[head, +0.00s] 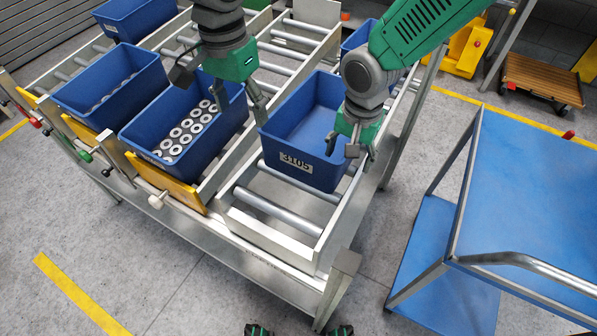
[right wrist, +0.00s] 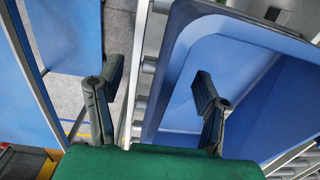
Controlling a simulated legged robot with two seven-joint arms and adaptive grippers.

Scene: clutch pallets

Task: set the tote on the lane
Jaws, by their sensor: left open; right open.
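A blue, seemingly empty tote (head: 318,171) labelled 3105 is at the right-hand roller lane (head: 277,211), with bare rollers in front of it. My left gripper (head: 222,95) is open, with one finger near the tote's left rim. My right gripper (head: 350,150) is open at the tote's right side. In the right wrist view, the tote's wall (right wrist: 160,95) lies between my right gripper's (right wrist: 155,105) spread fingers, one over the inside and one outside. I cannot tell whether they touch it. My arms hide part of the tote's far side.
A blue tote with metal rings (head: 143,139) and another blue tote (head: 75,95) stand on the lanes to the left. More totes are farther back. A blue cart (head: 540,190) with a metal handle stands right, across a floor gap.

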